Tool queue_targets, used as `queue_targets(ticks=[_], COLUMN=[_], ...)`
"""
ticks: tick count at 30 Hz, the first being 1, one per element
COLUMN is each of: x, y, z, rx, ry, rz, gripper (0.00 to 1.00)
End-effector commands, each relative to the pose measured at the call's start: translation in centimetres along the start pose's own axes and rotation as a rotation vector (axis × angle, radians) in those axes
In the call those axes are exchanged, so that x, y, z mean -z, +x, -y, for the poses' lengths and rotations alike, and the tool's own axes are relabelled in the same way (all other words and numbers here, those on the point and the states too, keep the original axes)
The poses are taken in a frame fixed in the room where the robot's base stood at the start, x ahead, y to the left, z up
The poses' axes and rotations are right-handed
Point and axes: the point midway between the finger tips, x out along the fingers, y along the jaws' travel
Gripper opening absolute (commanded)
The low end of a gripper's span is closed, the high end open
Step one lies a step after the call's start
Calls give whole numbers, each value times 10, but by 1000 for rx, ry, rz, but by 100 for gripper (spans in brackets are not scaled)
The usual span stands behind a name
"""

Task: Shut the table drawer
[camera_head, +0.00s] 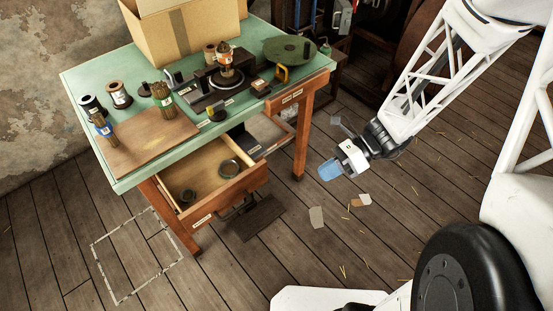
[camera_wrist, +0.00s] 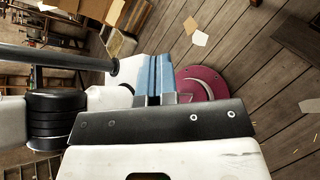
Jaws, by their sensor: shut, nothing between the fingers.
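The table drawer (camera_head: 212,184) stands pulled out from the front of the green-topped table (camera_head: 225,115), below the tabletop. It holds a dark ring-shaped part and a smaller dark round part. Its front panel is wooden with a small pale label. My gripper (camera_head: 330,170) is in the air to the right of the drawer, well apart from it, with its blue fingers pointing left. In the wrist view the blue fingers (camera_wrist: 154,78) are together with nothing between them. The drawer cannot be made out in the wrist view.
A cardboard box (camera_head: 185,28), spools, brush bundles, a wooden board (camera_head: 150,140) and a small press (camera_head: 226,70) crowd the tabletop. Scraps of paper (camera_head: 317,217) lie on the plank floor. The space between my gripper and the drawer front looks mostly clear.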

Motion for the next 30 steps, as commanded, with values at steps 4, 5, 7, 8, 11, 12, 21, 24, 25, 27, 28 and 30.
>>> queue_targets(ticks=[4, 5, 7, 8, 11, 12, 21, 24, 25, 27, 28, 30], x=[10, 12, 16, 18, 26, 28, 54, 64, 67, 72, 74, 78], y=[9, 11, 15, 17, 23, 25, 41, 47, 48, 51, 52, 54], z=[18, 22, 30, 34, 45, 50, 85, 95, 98, 104, 106, 110], rx=[-23, -28, -39, -44, -63, -71, -135, -157, -164, -176, -181, -191], ry=[152, 183, 254, 285, 388, 428, 730, 823, 849, 899, 918, 955], rz=[98, 117, 162, 182, 245, 271, 460, 516, 533, 565, 577, 601], gripper=[0, 0, 0, 0, 0, 0, 0, 0, 0, 0, 0, 0])
